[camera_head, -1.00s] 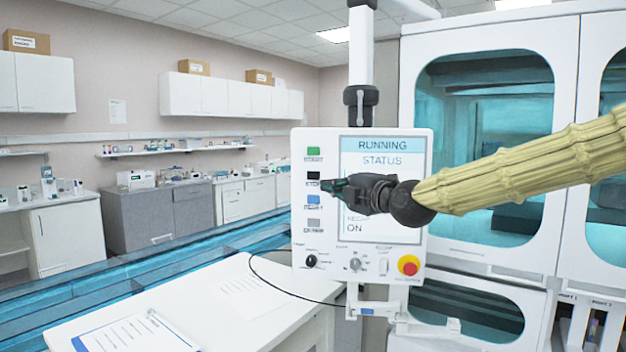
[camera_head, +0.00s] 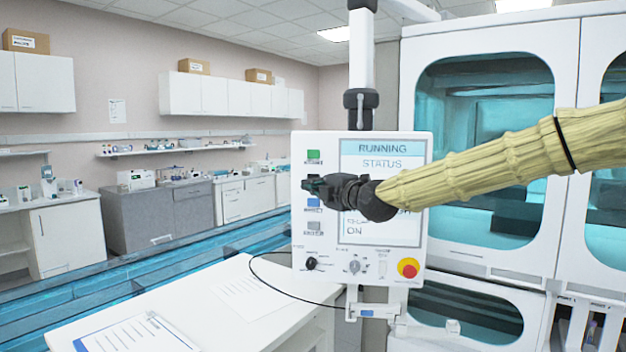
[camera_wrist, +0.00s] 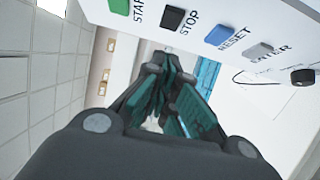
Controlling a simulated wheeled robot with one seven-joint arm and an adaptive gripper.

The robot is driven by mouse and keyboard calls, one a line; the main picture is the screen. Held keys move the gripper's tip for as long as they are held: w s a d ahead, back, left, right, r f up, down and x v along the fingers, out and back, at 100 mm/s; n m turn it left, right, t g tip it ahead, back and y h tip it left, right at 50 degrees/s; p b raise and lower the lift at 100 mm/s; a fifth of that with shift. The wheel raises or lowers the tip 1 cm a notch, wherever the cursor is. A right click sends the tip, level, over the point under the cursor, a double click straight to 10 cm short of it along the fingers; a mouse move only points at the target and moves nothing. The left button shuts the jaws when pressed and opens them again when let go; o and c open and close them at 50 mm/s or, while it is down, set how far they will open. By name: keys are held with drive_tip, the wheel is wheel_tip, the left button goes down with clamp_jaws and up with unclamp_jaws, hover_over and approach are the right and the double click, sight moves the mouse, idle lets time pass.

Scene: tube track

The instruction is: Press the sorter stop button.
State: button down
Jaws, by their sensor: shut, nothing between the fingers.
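The white control panel (camera_head: 325,270) hangs on a post, with a column of green, black, blue and grey buttons. The black stop button (camera_wrist: 172,18) is labelled STOP in the wrist view, between the green start button (camera_wrist: 120,6) and the blue reset button (camera_wrist: 219,35). In the head view my gripper covers it. My gripper (camera_head: 310,184) is shut and empty, its tips in front of the stop button's place. In the wrist view the fingertips (camera_wrist: 163,68) show a little apart from the button. The screen (camera_head: 383,147) reads RUNNING STATUS.
A red emergency knob (camera_head: 408,268) sits at the panel's lower right. A white table (camera_head: 225,290) with papers stands below, and a black cable loops over it. A white cabinet with teal windows (camera_head: 485,100) stands behind my arm. Blue tracks run at the left.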

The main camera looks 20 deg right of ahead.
drive_tip(key=shift+w+d+p, duration=0.25)
drive_tip(key=shift+w+p, duration=0.1)
drive_tip(key=shift+w, duration=0.5)
drive_tip(key=shift+w+d+p, duration=0.2)
drive_tip(key=shift+w+p, duration=0.2)
drive_tip(key=shift+w, duration=0.5)
drive_tip(key=shift+w+d+p, duration=0.25)
drive_tip(key=shift+w+p, duration=0.1)
drive_tip(key=shift+w, duration=0.5)
